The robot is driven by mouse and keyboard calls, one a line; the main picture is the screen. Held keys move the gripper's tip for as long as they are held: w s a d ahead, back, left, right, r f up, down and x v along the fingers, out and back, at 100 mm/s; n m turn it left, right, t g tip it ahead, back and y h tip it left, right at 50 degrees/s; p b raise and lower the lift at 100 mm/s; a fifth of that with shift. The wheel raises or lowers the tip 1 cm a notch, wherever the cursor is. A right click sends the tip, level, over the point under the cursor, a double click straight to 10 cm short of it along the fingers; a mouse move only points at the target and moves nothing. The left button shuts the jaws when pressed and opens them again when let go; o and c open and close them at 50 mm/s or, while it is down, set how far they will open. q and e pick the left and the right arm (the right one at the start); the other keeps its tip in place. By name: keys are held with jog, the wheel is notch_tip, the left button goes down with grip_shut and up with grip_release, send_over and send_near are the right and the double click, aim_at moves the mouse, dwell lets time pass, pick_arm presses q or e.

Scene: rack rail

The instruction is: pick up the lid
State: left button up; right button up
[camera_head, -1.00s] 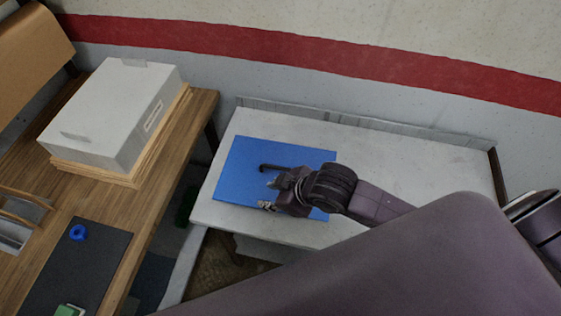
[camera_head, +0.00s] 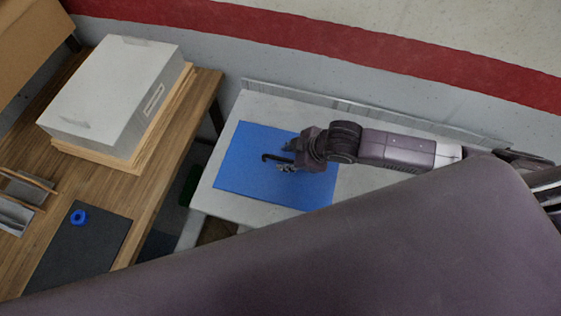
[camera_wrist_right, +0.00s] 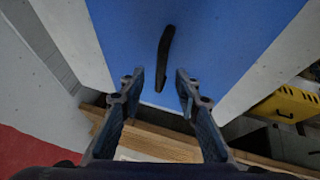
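The lid is a flat blue panel (camera_head: 235,175) lying on a pale table. It also fills the upper middle of the right wrist view (camera_wrist_right: 220,40). A dark bar handle (camera_head: 270,157) stands on it, and in the wrist view the handle (camera_wrist_right: 165,50) runs lengthwise, lined up with the gap between the fingers. My right gripper (camera_head: 286,162) is over the lid beside the handle. In the wrist view its two fingers (camera_wrist_right: 160,78) are apart with nothing clamped; I cannot tell its exact height above the lid. My left gripper is not in view.
The pale table (camera_head: 260,105) has a raised back edge by the wall. A wooden desk (camera_head: 180,140) at left holds a grey box (camera_head: 110,90), a dark mat (camera_head: 90,250) and a blue ring (camera_head: 79,217). A yellow object (camera_wrist_right: 288,104) shows in the wrist view. My arm covers the foreground.

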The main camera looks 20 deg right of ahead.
jog(key=shift+x, duration=1.35)
grip_shut()
